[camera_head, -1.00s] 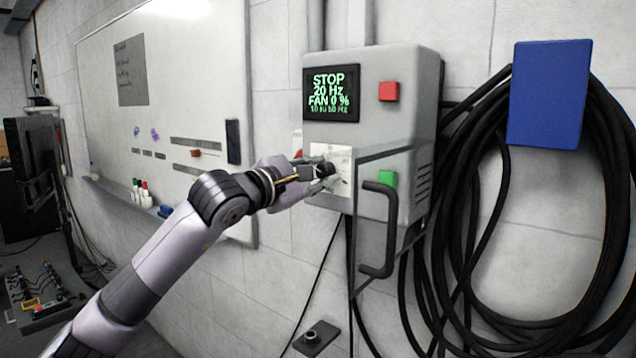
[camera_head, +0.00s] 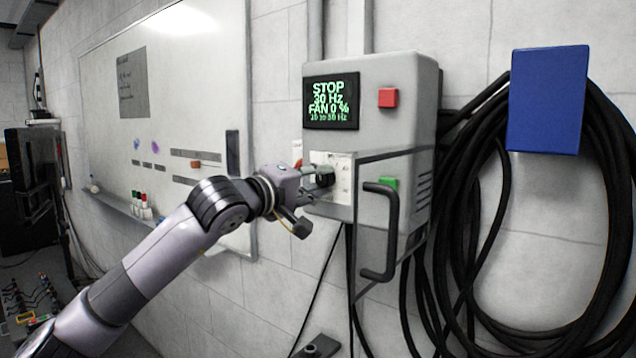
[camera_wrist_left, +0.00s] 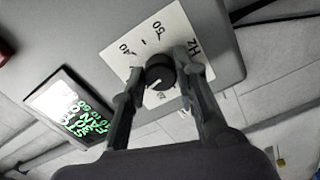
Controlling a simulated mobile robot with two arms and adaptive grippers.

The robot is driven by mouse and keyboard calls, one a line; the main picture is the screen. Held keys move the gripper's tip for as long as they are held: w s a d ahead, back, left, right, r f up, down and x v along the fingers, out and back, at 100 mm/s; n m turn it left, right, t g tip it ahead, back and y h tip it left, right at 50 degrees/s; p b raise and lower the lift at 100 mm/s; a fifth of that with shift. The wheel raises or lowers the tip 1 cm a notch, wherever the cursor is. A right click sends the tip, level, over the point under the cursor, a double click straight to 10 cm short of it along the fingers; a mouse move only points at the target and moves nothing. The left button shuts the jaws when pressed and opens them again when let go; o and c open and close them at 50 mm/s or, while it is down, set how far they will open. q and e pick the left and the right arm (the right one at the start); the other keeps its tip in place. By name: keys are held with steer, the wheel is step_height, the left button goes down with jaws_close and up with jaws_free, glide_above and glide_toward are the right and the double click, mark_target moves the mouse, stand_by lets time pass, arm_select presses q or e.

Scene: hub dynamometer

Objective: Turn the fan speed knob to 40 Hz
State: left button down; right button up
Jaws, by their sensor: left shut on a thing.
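The fan speed knob (camera_head: 325,176) is a round black dial on a white scale plate (camera_head: 343,188) on the front of the grey control box. My left gripper (camera_head: 318,184) reaches it from the left and is shut on it. In the left wrist view the knob (camera_wrist_left: 160,73) sits between the two fingers (camera_wrist_left: 158,80); marks 40, 50 and Hz show on the plate, and others are partly hidden. The display (camera_head: 331,101) reads STOP, 30 Hz, FAN 0 %, with a small range line below. My right gripper is not in view.
A red button (camera_head: 389,94) and a green button (camera_head: 387,184) are on the box. A clear panel with a black handle (camera_head: 379,231) stands out at the box's front right. Black cables and a blue box (camera_head: 549,97) are at right; a whiteboard (camera_head: 190,80) is at left.

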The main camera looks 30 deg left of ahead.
arm_select(q)
steer(key=m+p, duration=0.1)
steer(key=m, duration=0.6)
steer(key=shift+f, duration=0.15)
steer(key=m, duration=0.4)
steer(key=shift+p, duration=0.3)
steer(key=shift+f+m+p, duration=0.1)
steer(key=shift+m+p, duration=0.3)
steer(key=shift+m, duration=1.1)
steer(key=c, duration=1.2)
jaws_free()
steer(key=shift+c, duration=0.2)
